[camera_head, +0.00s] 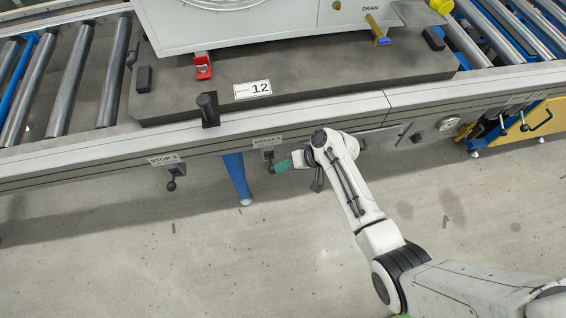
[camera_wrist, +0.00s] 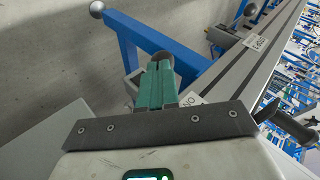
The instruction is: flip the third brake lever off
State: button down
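The brake lever hangs under the BRAKE 3 label (camera_head: 267,141) on the conveyor's front rail. Its dark knob (camera_head: 271,168) shows at the left end of my gripper in the head view. My gripper (camera_head: 282,166) has green fingers pointing left, just below the rail. In the wrist view my gripper's fingers (camera_wrist: 157,84) lie close together, with a dark rounded shape (camera_wrist: 163,59) at their tips, likely the knob. I cannot tell whether the fingers grip it or only touch it. A white label (camera_wrist: 190,99) beside the fingers is partly hidden.
The STOP 3 label (camera_head: 164,159) and its lever (camera_head: 171,185) hang to the left. A black post (camera_head: 208,109) rises from the rail. The floor in front is clear.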

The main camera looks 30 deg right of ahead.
jog(key=f+t+b, duration=0.1)
jog(key=b, duration=0.1)
jog(key=s+f+n+t+b, duration=0.1)
jog(key=f+b, duration=0.1)
jog(key=b, duration=0.1)
jog(key=f+n+t+b, duration=0.1)
jog(key=t+b, duration=0.1)
jog(key=shift+s+a+f+h+b, duration=0.3)
jog(key=shift+s+a+f, duration=0.05)
jog(key=shift+s, duration=0.05)
jog(key=shift+r, duration=0.1)
jog(key=shift+r+p, duration=0.7)
jog(key=shift+r, duration=0.05)
